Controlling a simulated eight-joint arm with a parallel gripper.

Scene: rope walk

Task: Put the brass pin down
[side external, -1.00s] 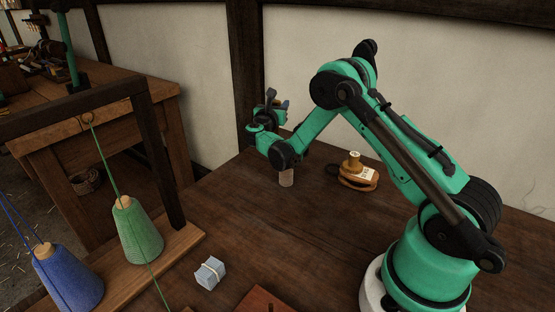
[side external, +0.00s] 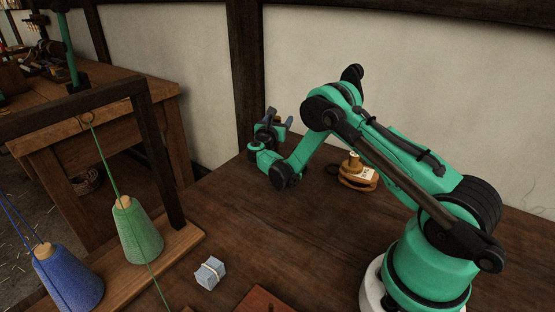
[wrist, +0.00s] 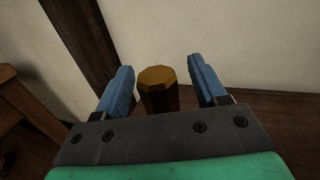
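In the wrist view a brass-brown, many-sided pin (wrist: 158,92) stands upright between the two blue fingers of my gripper (wrist: 160,66). The fingers are apart, with a narrow gap visible on each side of the pin. The pin's lower part is hidden behind the gripper body, so I cannot tell what it rests on. In the side view my gripper (side external: 280,121) is at the far side of the table, near the wall, and the pin cannot be made out clearly.
A wooden block with a pale tag (side external: 357,172) sits right of the gripper. A tied grey-blue block (side external: 210,273), a green thread cone (side external: 138,232) and a blue one (side external: 67,280) stand front left. A reddish board (side external: 263,301) lies at the front edge. The middle tabletop is clear.

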